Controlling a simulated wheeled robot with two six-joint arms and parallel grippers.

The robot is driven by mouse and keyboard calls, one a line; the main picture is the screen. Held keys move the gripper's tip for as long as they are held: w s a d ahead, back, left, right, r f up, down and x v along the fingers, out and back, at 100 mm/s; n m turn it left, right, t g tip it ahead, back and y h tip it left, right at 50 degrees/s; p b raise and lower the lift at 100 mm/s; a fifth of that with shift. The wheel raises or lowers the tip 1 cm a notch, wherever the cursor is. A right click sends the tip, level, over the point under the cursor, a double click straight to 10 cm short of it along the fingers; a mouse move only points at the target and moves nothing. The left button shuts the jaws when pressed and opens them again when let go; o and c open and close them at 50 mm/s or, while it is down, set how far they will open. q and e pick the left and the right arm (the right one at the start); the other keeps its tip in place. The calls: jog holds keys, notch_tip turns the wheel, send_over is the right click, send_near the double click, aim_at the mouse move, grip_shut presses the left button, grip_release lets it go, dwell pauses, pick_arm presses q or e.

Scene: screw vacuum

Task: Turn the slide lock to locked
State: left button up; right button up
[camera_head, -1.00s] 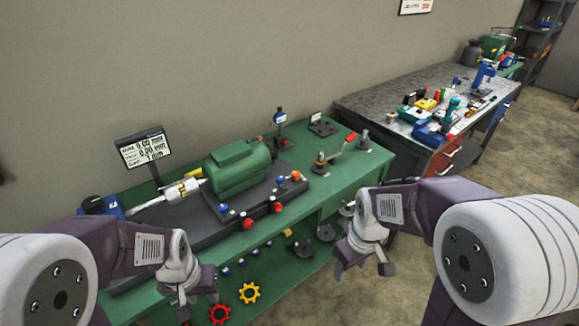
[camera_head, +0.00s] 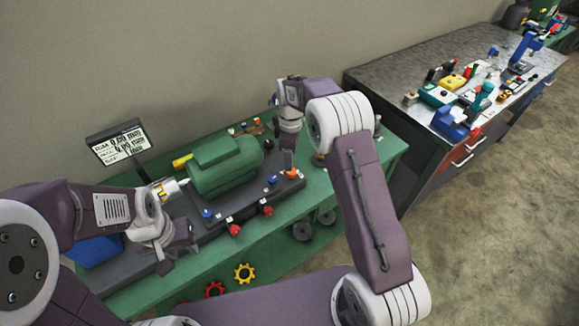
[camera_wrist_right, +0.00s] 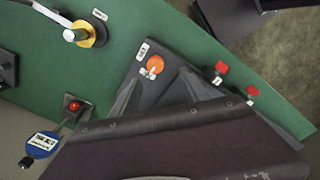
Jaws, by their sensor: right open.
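The black base (camera_head: 240,207) under the green motor (camera_head: 222,165) carries orange, red and blue knobs. I cannot tell by label which is the slide lock. The orange knob (camera_head: 292,174) sits at the base's right end; in the right wrist view (camera_wrist_right: 152,66) it lies just beyond the fingertips, beside a small white tag. My right gripper (camera_head: 288,160) is open, pointing down near this knob; in the wrist view its fingers (camera_wrist_right: 160,82) are apart with nothing held. My left gripper (camera_head: 178,248) looks open and empty in front of the base's left part.
A display (camera_head: 120,142) stands at the back left of the green bench (camera_head: 345,178). Red knobs (camera_head: 267,211) line the base's front. A blue dial gauge (camera_wrist_right: 42,145) and a yellow-ringed post (camera_wrist_right: 90,33) stand nearby. A grey table (camera_head: 400,73) with tools is at right.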

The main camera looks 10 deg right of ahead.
aim_at(291, 174)
jog(key=f, duration=0.5)
jog(key=w+f, duration=0.1)
jog(key=f, duration=0.1)
jog(key=shift+d+f+p, duration=0.15)
jog(key=shift+d+p, duration=0.15)
jog(key=shift+p, duration=0.05)
jog(key=shift+s+a+f, duration=0.15)
jog(key=shift+s+f, duration=0.05)
jog(key=shift+w+f, duration=0.15)
jog(key=shift+w, duration=0.05)
jog(key=c, duration=0.4)
pick_arm(q)
jog(key=shift+w+d+r, duration=0.25)
jog(key=shift+w+r, duration=0.05)
jog(key=shift+w, duration=0.25)
pick_arm(e)
grip_shut()
